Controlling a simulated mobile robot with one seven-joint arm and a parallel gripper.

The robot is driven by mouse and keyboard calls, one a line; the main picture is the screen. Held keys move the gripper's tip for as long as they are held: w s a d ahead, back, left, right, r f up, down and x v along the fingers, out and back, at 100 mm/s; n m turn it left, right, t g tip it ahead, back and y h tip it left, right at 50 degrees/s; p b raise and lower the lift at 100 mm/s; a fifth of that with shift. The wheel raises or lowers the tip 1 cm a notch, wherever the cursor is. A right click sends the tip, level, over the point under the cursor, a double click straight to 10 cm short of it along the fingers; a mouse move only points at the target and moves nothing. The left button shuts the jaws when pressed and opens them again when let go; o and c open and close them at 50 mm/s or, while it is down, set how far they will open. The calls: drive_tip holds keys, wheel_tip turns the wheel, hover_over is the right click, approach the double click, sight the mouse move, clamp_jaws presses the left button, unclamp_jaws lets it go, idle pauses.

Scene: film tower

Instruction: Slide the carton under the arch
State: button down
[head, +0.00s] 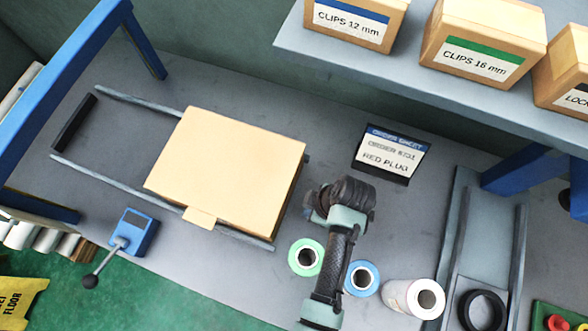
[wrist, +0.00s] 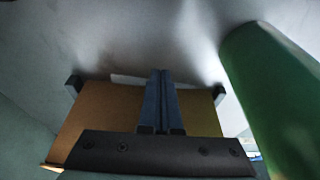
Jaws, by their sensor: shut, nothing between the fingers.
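The tan carton (head: 228,165) lies flat on two grey rails (head: 130,98), with a small flap at its front edge. The blue arch (head: 70,85) stands at the left, over the left part of the bench, and the carton is to its right, clear of it. My gripper (wrist: 160,74) is shut and empty. In the wrist view its fingers point toward the carton's tan side (wrist: 100,108); I cannot tell whether they touch it. In the head view my black wrist (head: 345,195) is just right of the carton and hides the fingertips.
A black stop bar (head: 74,122) lies across the rails' left end. A blue lever box (head: 130,232) stands at the front edge. An order sign (head: 390,155) stands behind.

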drive_tip(key=shift+w+a+r+p, duration=0.1)
drive_tip(key=shift+w+a+p, duration=0.25)
drive_tip(key=shift+a, duration=0.6)
drive_tip(key=shift+w+a+r+p, duration=0.1)
drive_tip(key=shift+w+a+p, duration=0.15)
drive_tip(key=shift+a, duration=0.65)
